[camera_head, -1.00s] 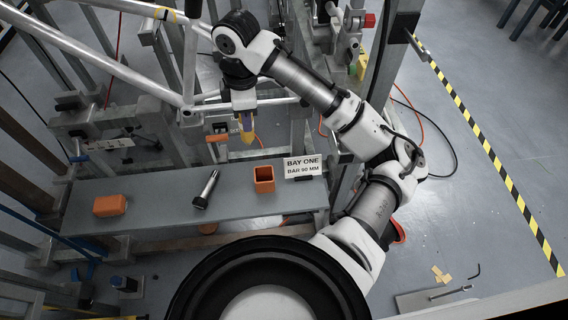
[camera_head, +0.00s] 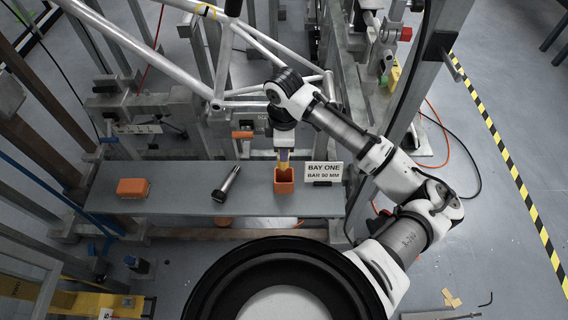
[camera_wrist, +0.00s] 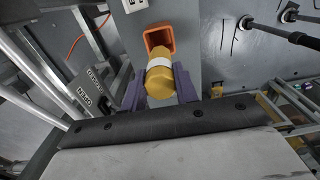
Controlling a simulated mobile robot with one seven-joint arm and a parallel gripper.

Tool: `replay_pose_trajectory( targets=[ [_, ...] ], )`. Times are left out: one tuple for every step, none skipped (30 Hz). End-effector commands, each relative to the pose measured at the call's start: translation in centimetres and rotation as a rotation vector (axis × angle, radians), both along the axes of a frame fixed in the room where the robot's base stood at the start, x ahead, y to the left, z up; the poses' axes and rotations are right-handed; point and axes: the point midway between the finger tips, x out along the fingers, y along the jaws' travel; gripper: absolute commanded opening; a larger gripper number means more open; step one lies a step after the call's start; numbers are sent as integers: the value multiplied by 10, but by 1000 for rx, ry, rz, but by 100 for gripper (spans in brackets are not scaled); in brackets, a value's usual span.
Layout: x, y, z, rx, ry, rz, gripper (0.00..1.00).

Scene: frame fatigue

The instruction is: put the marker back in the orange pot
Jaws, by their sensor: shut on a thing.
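The orange pot (camera_head: 284,187) is a small square open container near the right end of the grey bench. It also shows in the wrist view (camera_wrist: 167,33), just beyond the marker. The marker (camera_wrist: 158,83) is a thick yellow cylinder with a white band. My gripper (camera_head: 284,154) is shut on it, with a purple finger on each side in the wrist view (camera_wrist: 158,92). In the head view the yellow marker (camera_head: 284,164) hangs roughly upright over the pot's opening. I cannot tell whether its lower end is inside the rim.
On the grey bench (camera_head: 180,201) lie a dark and silver rod-like tool (camera_head: 227,183) and an orange block (camera_head: 132,187), left of the pot. A white "BAY ONE" sign (camera_head: 322,175) stands close at the pot's right. A silver tubular frame (camera_head: 150,62) is behind.

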Motion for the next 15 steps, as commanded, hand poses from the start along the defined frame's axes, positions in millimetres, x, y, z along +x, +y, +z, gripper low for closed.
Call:
replay_pose_trajectory(
  targets=[
    [-1, -1, -12, 0, 3, -2, 0],
    [-1, 0, -19, 0, 4, -2, 0],
    [-1, 0, -27, 1, 3, -1, 0],
    [-1, 0, -32, -1, 3, -1, 0],
    [0, 0, -37, 0, 2, -1, 0],
    [-1, 0, -42, 0, 2, 0, 0],
    [0, 0, -45, 0, 1, 0, 0],
    [0, 0, -47, 0, 0, 0, 0],
    [0, 0, -50, 1, 0, 0, 0],
    [0, 0, -52, 0, 0, 0, 0],
    [0, 0, -53, 0, 0, 0, 0],
    [0, 0, -56, 0, 1, -1, 0],
    [0, 0, -59, 0, 2, -1, 0],
    [0, 0, -63, 1, 2, -1, 0],
    [-1, 0, -68, 0, 2, -1, 0]
  ],
)
